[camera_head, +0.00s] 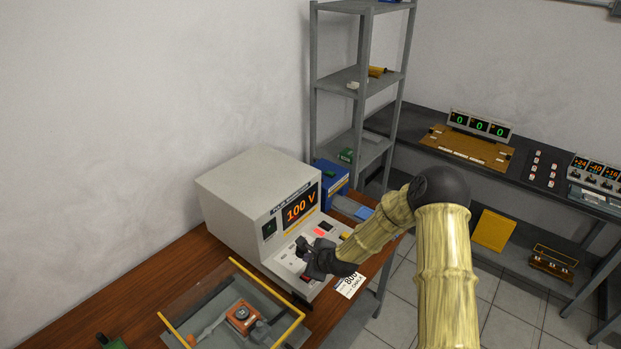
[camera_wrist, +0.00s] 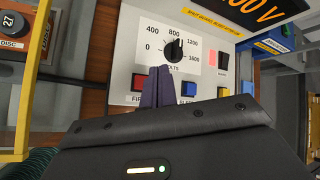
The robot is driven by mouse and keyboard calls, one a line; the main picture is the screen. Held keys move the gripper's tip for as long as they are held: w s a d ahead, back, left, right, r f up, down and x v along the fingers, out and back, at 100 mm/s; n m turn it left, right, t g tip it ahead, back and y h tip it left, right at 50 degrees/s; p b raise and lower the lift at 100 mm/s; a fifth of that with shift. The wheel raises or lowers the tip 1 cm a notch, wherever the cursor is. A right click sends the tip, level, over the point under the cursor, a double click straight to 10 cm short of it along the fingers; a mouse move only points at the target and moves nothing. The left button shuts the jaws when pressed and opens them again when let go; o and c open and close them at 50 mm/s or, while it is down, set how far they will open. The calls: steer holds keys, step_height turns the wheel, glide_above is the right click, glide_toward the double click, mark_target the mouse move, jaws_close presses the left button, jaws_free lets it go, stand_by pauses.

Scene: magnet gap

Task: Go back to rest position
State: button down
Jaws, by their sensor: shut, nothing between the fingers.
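My gripper (camera_wrist: 158,86) is shut and empty. In the wrist view its dark fingers point at the control panel (camera_wrist: 208,62) of a grey instrument, below a black knob (camera_wrist: 174,50) on a dial marked 0 to 1600 volts. The fingertips are close to the knob; I cannot tell whether they touch it. In the head view my gripper (camera_head: 307,250) is over the sloping front of the grey instrument (camera_head: 240,195), whose orange display (camera_head: 300,205) reads 100 V. My arm reaches in from the lower right.
A tray (camera_head: 172,322) with a yellow rim stands on the wooden table (camera_head: 165,278), left of my gripper. A blue box (camera_head: 331,177) is behind the instrument. A metal shelf (camera_head: 355,75) and a dark bench (camera_head: 410,122) stand at the back. Tiled floor lies right of the table.

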steer(key=shift+r, duration=0.1)
steer(key=s+d+r+n+g+h, duration=0.2)
steer(key=s+d+r+n, duration=0.6)
steer(key=s, duration=0.5)
steer(key=s+d+r+n+g+h, duration=0.3)
steer(key=s+d+r+n, duration=0.6)
steer(key=s+r+n, duration=0.2)
steer(key=shift+s+r+n, duration=0.15)
steer(key=shift+s+n, duration=0.45)
steer(key=shift+s, duration=0.5)
